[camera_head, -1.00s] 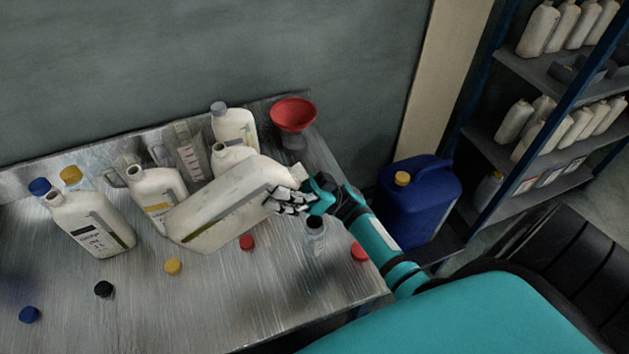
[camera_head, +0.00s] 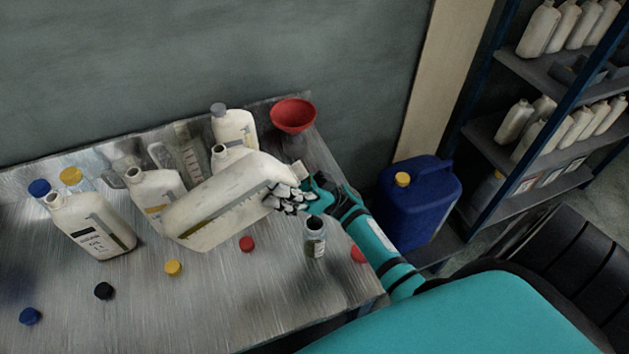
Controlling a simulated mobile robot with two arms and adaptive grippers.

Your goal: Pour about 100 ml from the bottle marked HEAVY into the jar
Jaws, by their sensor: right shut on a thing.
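My right gripper (camera_head: 288,198) is shut on a large white bottle (camera_head: 215,205) above the bench. The bottle is tilted, its base low at the left and its shoulder higher at the right. A pale neck (camera_head: 299,169) shows just past the gripper. I cannot read a HEAVY mark on it. A small clear jar (camera_head: 316,243) with a dark top opening stands upright on the bench, below and right of the gripper, apart from the bottle. No stream of oil shows. My left gripper is not in view.
White bottles stand at the left (camera_head: 98,230), behind the held bottle (camera_head: 158,192) and at the back (camera_head: 234,128). A clear measuring jug (camera_head: 188,150) and a red funnel (camera_head: 293,116) stand behind. Loose caps lie in front, including a yellow one (camera_head: 173,268). A blue canister (camera_head: 418,205) stands right.

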